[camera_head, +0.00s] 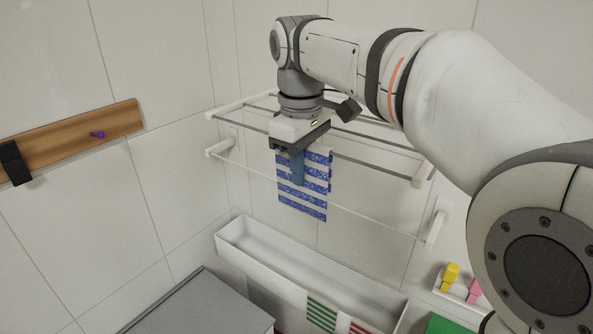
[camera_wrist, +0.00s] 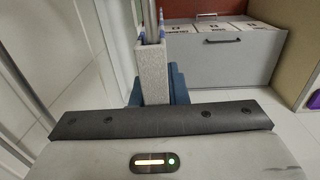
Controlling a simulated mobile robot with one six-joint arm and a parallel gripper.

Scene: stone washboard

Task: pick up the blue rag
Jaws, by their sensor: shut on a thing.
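The blue rag (camera_head: 302,206), a blue-and-white striped cloth, hangs over a rail of the wall rack, below my gripper (camera_head: 298,180). My gripper points down from above, and one blue finger lies against the front of the cloth. In the wrist view, the pale top fold of the rag (camera_wrist: 153,72) sits between the two blue fingers of my gripper (camera_wrist: 156,88), which are shut on it. The back of the rag is hidden.
The white wall rack (camera_head: 375,152) has several thin rails around the rag. A long white trough (camera_head: 285,262) is below, with green-striped (camera_head: 321,314) and red-striped cloths over its front. A wooden hook board (camera_head: 75,142) is on the left wall. A grey cabinet (camera_head: 200,305) stands lower left.

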